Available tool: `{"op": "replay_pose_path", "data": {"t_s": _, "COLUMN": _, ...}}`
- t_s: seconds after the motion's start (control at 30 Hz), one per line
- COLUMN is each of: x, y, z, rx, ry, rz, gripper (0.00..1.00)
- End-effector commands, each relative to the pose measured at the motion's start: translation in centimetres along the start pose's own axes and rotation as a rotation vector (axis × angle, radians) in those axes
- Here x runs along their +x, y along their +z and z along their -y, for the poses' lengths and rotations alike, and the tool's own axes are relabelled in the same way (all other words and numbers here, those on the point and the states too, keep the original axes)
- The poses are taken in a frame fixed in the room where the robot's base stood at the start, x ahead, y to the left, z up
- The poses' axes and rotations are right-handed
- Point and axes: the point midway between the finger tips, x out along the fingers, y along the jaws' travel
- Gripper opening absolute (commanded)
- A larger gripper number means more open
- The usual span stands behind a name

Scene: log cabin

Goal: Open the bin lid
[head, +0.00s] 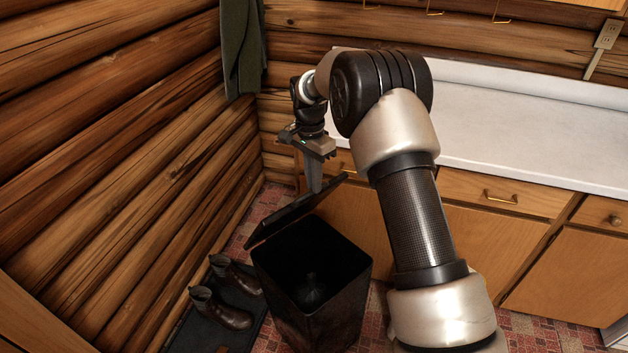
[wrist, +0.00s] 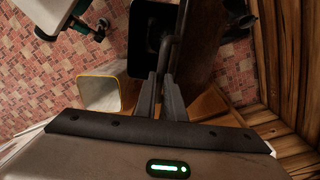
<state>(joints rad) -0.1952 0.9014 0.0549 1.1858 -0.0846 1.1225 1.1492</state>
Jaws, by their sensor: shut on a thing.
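The black bin (head: 325,308) stands on the floor in front of the cabinets, its mouth uncovered and its inside dark. The bin lid (head: 292,214) is raised and tilted up along the bin's far left side; it also shows as a dark panel in the wrist view (wrist: 199,42). My gripper (head: 314,187) is at the lid's upper edge, behind the bin mouth. The exact contact is hard to see.
A pair of brown boots (head: 226,295) stands on a dark mat left of the bin. Wooden cabinets (head: 535,200) with a white counter (head: 520,140) are at the right. A log wall (head: 120,170) closes the left. A pale yellow-rimmed container (wrist: 100,90) shows in the wrist view.

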Motion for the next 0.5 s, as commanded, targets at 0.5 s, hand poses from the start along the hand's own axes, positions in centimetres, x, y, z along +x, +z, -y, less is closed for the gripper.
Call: {"op": "replay_pose_path", "data": {"t_s": 0.5, "x": 0.3, "y": 0.07, "z": 0.07, "rx": -0.001, "ry": -0.001, "rz": 0.001, "gripper": 0.29}}
